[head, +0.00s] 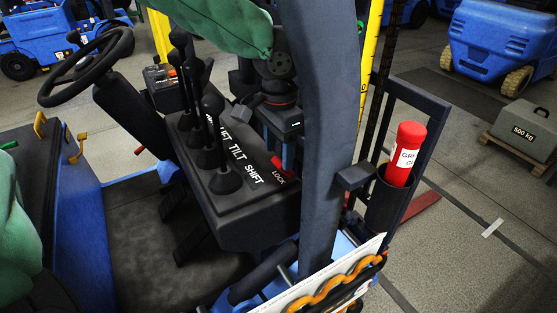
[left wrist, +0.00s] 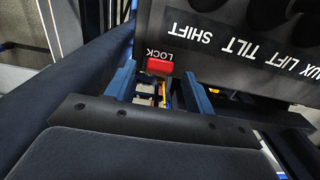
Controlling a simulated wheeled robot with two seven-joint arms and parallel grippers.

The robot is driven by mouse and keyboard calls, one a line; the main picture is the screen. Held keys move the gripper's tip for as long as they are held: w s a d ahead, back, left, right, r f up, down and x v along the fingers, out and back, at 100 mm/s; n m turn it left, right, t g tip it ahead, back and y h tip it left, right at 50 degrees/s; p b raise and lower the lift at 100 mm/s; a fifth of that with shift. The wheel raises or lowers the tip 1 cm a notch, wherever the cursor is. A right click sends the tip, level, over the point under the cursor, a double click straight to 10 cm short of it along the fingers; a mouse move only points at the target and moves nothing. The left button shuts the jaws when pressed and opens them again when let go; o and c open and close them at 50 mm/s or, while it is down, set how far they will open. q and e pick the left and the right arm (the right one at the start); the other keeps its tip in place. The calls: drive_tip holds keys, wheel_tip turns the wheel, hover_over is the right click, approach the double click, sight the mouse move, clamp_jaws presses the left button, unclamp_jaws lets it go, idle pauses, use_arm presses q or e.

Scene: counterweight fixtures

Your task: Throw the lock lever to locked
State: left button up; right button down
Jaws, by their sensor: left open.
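The lock lever is a small red handle (head: 283,168) beside the white word LOCK, at the right end of the black lever console (head: 243,205). In the left wrist view the red handle (left wrist: 159,66) shows at the console's edge, in the gap between two blue fingers. My left gripper (head: 284,148) is open, its blue fingers pointing down just behind the lever in the head view. It also shows in the left wrist view (left wrist: 159,84), one finger on each side of the red handle. Whether a finger touches the handle is unclear. My right gripper is not in view.
Several black-knobbed levers (head: 222,180) stand on the console, left of the lock lever. A thick dark post (head: 332,130) rises close to the right. A steering wheel (head: 85,65) is at upper left. A red cylinder (head: 405,152) sits in a holder at right.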

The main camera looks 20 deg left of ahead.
sight(279, 159)
use_arm(q)
drive_tip(key=shift+f+p, duration=0.3)
drive_tip(key=shift+f, duration=1.55)
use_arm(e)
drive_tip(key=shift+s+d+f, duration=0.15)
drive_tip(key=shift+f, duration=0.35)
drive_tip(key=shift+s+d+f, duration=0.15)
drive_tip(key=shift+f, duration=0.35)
use_arm(q)
drive_tip(key=c, duration=1)
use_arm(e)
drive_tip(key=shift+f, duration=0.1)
